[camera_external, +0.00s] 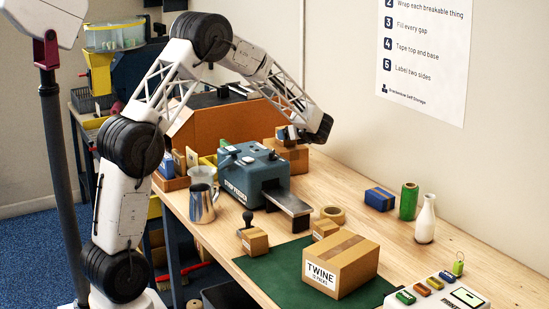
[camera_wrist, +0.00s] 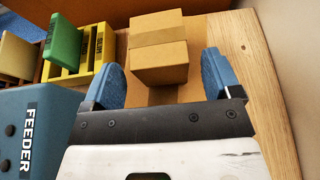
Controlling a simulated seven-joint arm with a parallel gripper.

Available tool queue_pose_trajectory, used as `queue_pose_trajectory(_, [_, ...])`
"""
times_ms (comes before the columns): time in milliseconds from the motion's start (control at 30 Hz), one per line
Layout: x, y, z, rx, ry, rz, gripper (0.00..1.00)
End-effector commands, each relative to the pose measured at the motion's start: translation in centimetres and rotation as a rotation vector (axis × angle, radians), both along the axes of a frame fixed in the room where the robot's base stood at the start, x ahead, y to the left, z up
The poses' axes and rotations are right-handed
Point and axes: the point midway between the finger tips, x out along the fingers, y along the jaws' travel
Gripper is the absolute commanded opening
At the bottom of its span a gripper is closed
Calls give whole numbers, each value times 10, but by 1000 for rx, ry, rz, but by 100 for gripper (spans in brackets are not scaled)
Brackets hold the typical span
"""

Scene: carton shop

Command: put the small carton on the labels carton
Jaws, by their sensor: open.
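A small brown carton (camera_wrist: 158,45) with a tape band sits on top of a wider brown carton (camera_wrist: 200,28) in the wrist view. In the external view, the small carton (camera_external: 281,133) is partly hidden by my gripper, and the wider carton (camera_external: 292,157) stands behind the blue-grey machine. No lettering shows on the wider carton, so I cannot tell whether it is the labels carton. My gripper (camera_external: 291,134) is open, its blue fingers (camera_wrist: 161,66) on either side of the small carton's near end. I cannot tell whether they touch it.
The blue-grey feeder machine (camera_external: 252,176) stands beside the stack. A TWINE carton (camera_external: 341,265) sits on the green mat (camera_external: 270,276), with smaller cartons (camera_external: 255,241) near it. A yellow rack (camera_wrist: 98,66) is left of the stack. Bare wood (camera_wrist: 248,55) lies to its right.

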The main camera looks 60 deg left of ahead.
Motion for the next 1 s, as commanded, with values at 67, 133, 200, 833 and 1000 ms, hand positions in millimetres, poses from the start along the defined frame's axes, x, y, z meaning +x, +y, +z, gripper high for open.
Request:
queue_pose_trajectory(67, [0,-13,6,0,-1,-3,84])
queue_pose_trajectory(133, [0,-24,10,0,-1,-2,84])
queue_pose_trajectory(200, [0,-34,14,0,-1,-1,84])
queue_pose_trajectory(833, [0,-69,28,0,0,0,84])
queue_pose_trajectory(1000, [0,-68,28,0,0,0,84])
